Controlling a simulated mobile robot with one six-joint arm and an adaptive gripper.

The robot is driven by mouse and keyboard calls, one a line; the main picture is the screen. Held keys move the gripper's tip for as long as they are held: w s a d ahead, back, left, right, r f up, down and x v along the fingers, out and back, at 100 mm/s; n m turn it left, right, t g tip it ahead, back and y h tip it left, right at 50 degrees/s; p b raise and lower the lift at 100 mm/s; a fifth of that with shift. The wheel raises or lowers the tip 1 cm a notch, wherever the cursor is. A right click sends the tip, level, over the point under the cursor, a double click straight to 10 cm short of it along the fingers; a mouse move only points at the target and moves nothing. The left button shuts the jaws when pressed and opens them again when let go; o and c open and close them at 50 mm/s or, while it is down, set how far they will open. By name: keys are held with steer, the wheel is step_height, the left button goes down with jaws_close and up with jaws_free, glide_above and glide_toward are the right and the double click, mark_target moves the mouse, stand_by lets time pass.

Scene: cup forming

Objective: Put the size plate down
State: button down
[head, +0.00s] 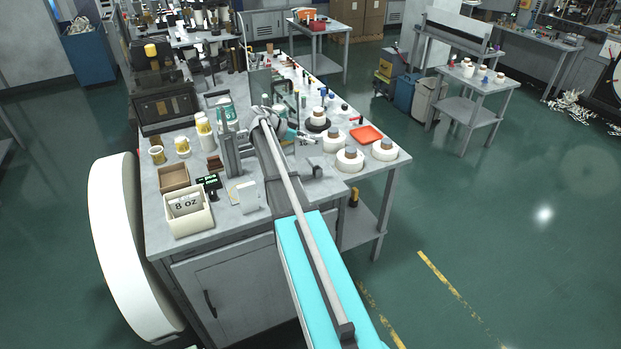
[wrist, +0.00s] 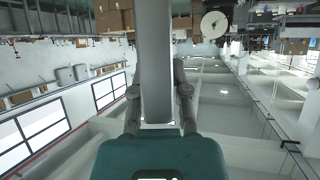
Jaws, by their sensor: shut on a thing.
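My gripper (wrist: 158,108) has a teal body, and its two dark fingers are shut on a long, plain grey piece (wrist: 156,60), which I take for the size plate. No marking shows on its visible side. In the head view my gripper (head: 298,135) is small, above the bench and pointing right; the piece it holds cannot be made out there. White plates marked "8 OZ" (head: 187,204) stand in a cream bin (head: 188,222) at the bench's front left, apart from my gripper.
The grey bench (head: 240,228) is crowded. A brown open box (head: 173,178) stands behind the bin. White rolls (head: 349,160) and an orange tray (head: 367,134) lie at the right. Yellow-and-white cups (head: 203,126) stand at the left. Open green floor (head: 500,220) lies right of the bench.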

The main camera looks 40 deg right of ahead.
mark_target(301, 153)
steer(key=shift+s+a+n+t+h, duration=0.15)
steer(key=shift+n+t+h, duration=0.1)
steer(key=shift+n+t, duration=0.35)
steer(key=shift+a+n+t+h, duration=0.1)
steer(key=shift+n+t+h, duration=0.15)
steer(key=shift+n+t, duration=0.3)
steer(key=shift+w+a+n+t, duration=0.1)
steer(key=shift+w+n+t, duration=0.15)
steer(key=shift+n+t, duration=0.25)
step_height(301, 153, down, 6)
steer(key=b, duration=0.6)
steer(key=shift+f, duration=0.1)
steer(key=shift+f, duration=0.1)
